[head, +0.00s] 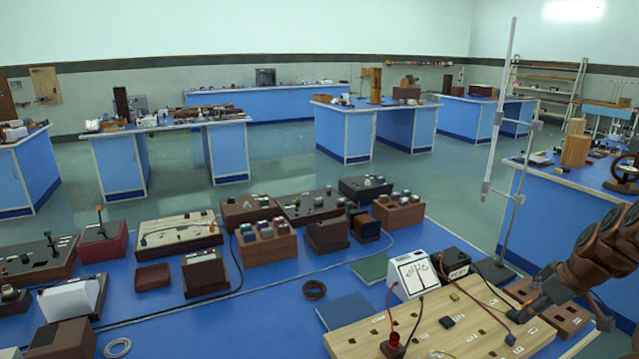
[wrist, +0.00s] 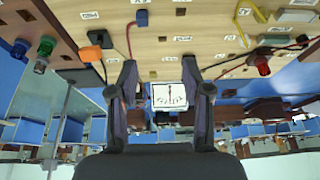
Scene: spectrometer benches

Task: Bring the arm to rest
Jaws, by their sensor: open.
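My arm enters from the right edge in the head view, with my gripper (head: 530,310) low over the right part of a wooden circuit board (head: 460,325). In the wrist view, which looks upside down, my gripper (wrist: 160,70) is open. Its two dark fingers stand apart with nothing held between them. A white meter (wrist: 170,96) shows beyond and between the fingers, apart from them. The same meter (head: 413,274) stands behind the board in the head view. Whether the fingertips touch the board cannot be told.
A metal stand (head: 503,180) with a tall rod rises just behind my gripper. Other blue benches (head: 225,150) stand across open floor (head: 290,165).

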